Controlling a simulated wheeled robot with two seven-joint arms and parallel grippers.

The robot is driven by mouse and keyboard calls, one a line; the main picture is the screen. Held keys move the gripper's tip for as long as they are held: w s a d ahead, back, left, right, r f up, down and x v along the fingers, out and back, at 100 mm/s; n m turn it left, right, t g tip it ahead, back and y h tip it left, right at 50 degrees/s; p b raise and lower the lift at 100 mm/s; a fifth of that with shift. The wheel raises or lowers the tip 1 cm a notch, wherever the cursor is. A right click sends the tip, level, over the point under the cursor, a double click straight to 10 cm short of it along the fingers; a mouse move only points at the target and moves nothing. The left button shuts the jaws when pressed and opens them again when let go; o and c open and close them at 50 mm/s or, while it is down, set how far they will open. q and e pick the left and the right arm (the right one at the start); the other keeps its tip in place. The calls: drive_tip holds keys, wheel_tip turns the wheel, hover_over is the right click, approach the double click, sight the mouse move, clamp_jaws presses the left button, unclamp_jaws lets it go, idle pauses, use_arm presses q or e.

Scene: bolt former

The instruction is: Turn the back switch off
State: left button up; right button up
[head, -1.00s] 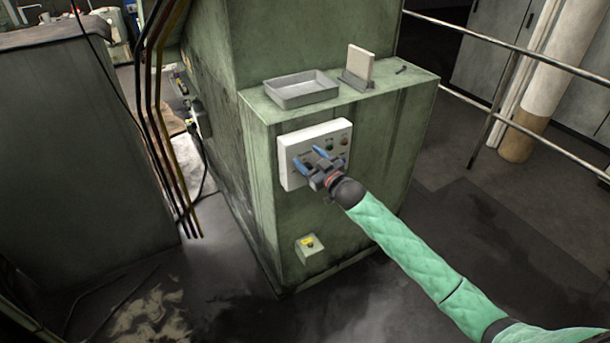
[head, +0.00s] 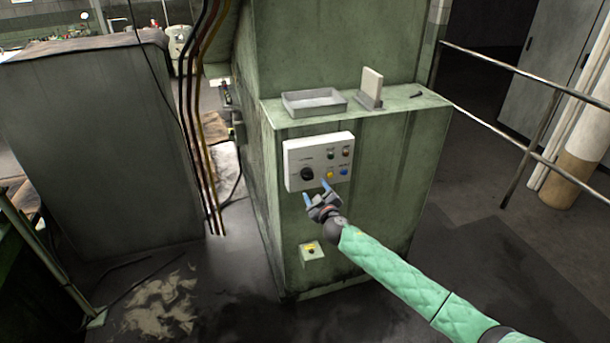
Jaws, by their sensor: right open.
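A white control panel (head: 318,150) is fixed to the front of the green machine. The angle of the rotary switch is too small to read surely. My right gripper (head: 316,191) is open and empty, with blue fingertips just below the panel's lower edge, under the rotary switch. It appears apart from the switch. My left gripper is not in view.
A grey tray (head: 314,102) and an upright pale block (head: 371,88) stand on the ledge above. Cables (head: 197,120) hang at left. A metal railing (head: 530,145) runs at right.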

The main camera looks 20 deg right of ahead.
sight(309, 177)
drive_tip(key=w, duration=0.8)
drive_tip(key=shift+w+a+b, duration=0.1)
drive_tip(key=shift+w+b, duration=0.1)
drive_tip(key=shift+b, duration=0.2)
drive_tip(key=shift+s+m, duration=0.15)
drive_tip(key=shift+m, duration=0.35)
drive_tip(key=m, duration=0.2)
drive_tip(key=shift+s+m+b, duration=0.1)
drive_tip(key=shift+m+b, duration=0.2)
drive_tip(key=shift+m, duration=0.1)
drive_tip(key=m+b, duration=0.2)
drive_tip(key=shift+f+m, duration=0.1)
drive_tip(key=shift+m, duration=0.2)
use_arm(q)
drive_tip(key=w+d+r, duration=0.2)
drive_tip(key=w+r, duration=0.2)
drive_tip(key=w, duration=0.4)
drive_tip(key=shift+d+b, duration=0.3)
drive_tip(key=shift+b, duration=0.15)
use_arm(e)
drive_tip(key=shift+r+m, duration=0.2)
drive_tip(key=shift+m, duration=0.4)
